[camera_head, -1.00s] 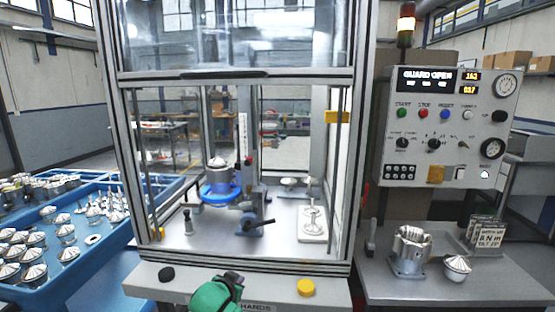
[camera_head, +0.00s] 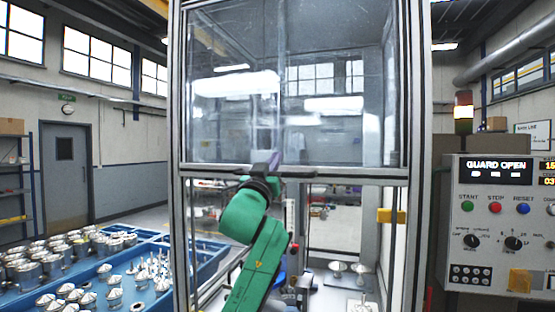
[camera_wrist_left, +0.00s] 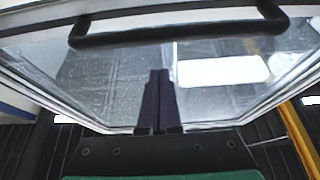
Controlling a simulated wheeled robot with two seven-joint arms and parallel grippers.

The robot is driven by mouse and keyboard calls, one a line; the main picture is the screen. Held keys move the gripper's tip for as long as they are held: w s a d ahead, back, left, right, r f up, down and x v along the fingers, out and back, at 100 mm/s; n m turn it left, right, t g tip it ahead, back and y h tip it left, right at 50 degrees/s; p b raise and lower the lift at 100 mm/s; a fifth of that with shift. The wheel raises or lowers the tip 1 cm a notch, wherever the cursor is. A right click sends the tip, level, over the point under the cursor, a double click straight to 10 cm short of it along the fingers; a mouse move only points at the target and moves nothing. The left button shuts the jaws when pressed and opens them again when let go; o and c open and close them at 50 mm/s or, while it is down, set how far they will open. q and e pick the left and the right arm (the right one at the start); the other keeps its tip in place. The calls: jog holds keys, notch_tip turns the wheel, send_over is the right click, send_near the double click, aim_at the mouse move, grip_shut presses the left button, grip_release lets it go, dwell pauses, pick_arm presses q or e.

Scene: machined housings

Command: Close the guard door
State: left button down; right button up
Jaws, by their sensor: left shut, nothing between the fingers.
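The guard door (camera_head: 340,95) is a clear panel in a metal frame, raised over the upper part of the machine enclosure. Its bottom rail (camera_head: 365,174) crosses the opening at mid-height, and the space below is open. A dark handle (camera_head: 315,173) runs along this rail, partly hidden by my gripper; it shows as a black bar in the left wrist view (camera_wrist_left: 180,32). My left gripper (camera_head: 275,158) is up in front of the rail, shut and empty. In the left wrist view its fingers (camera_wrist_left: 160,72) point toward the panel, below the handle in the picture with a visible gap.
The control panel (camera_head: 500,225) at the right reads GUARD OPEN. A yellow block (camera_head: 391,216) sits on the right post. A blue tray (camera_head: 140,298) of metal parts stands at the left. Small metal parts (camera_head: 348,268) stand inside the enclosure.

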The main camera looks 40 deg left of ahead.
pick_arm(q)
jog(key=f, duration=0.1)
jog(key=w+f+p, duration=0.1)
jog(key=f, duration=0.1)
jog(key=shift+w+a+p, duration=0.1)
jog(key=shift+a+p, duration=0.05)
jog(key=shift+p, duration=0.15)
pick_arm(e)
notch_tip(320, 180, up, 3)
jog(key=shift+d+f, duration=0.1)
jog(key=shift+d, duration=0.05)
pick_arm(q)
jog(key=shift+w, duration=0.1)
pick_arm(e)
jog(key=shift+w, duration=0.1)
